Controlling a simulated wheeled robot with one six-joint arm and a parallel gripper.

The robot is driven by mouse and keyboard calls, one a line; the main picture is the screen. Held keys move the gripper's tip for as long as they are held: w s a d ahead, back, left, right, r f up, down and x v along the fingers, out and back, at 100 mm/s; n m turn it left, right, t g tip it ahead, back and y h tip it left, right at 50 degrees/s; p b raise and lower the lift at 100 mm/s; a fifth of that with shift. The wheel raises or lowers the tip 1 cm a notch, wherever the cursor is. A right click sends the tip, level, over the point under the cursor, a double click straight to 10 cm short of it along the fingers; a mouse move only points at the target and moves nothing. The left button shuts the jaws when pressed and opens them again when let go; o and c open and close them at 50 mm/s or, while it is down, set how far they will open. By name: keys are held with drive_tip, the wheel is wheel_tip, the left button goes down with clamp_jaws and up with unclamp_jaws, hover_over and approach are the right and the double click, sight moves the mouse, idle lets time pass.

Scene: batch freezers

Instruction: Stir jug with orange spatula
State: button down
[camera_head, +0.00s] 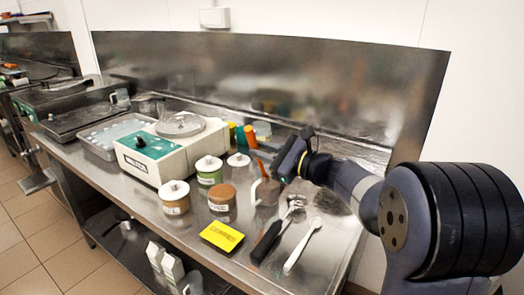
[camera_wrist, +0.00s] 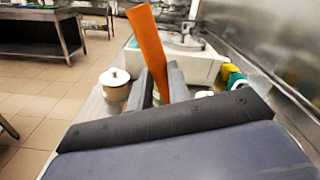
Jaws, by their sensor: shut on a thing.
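My gripper (camera_head: 279,170) is shut on the orange spatula (camera_wrist: 149,45), whose orange end stands up between the fingers in the wrist view. In the head view the orange spatula (camera_head: 262,166) shows as a short tilted orange strip beside the gripper. The clear jug (camera_head: 267,194) with a pale handle stands on the steel counter just below the gripper. The spatula's lower end is hard to make out, so I cannot tell whether it is inside the jug. In the wrist view the jug is hidden by my gripper.
Several lidded pots, including a brown one (camera_head: 222,204) and a green one (camera_head: 209,171), stand left of the jug. A yellow sign (camera_head: 221,236), a black-handled tool (camera_head: 266,241) and a white spoon (camera_head: 301,247) lie in front. The white-green machine (camera_head: 165,147) stands further left.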

drive_tip(key=shift+r, duration=0.15)
drive_tip(key=shift+s+a+r+p, duration=0.25)
drive_tip(key=shift+s+r+p, duration=0.15)
drive_tip(key=shift+r+p, duration=0.5)
drive_tip(key=shift+s+a+r+p, duration=0.3)
drive_tip(key=shift+s+r+p, duration=0.15)
drive_tip(key=shift+r, duration=0.8)
drive_tip(key=shift+s+a+r+p, duration=0.25)
drive_tip(key=shift+s+r+p, duration=0.15)
drive_tip(key=shift+r+p, duration=0.5)
drive_tip(key=shift+r, duration=0.25)
wheel_tip(320, 180, up, 5)
drive_tip(key=p, duration=0.3)
hover_over(251, 128)
drive_tip(key=d, duration=0.1)
drive_tip(key=shift+s, duration=0.35)
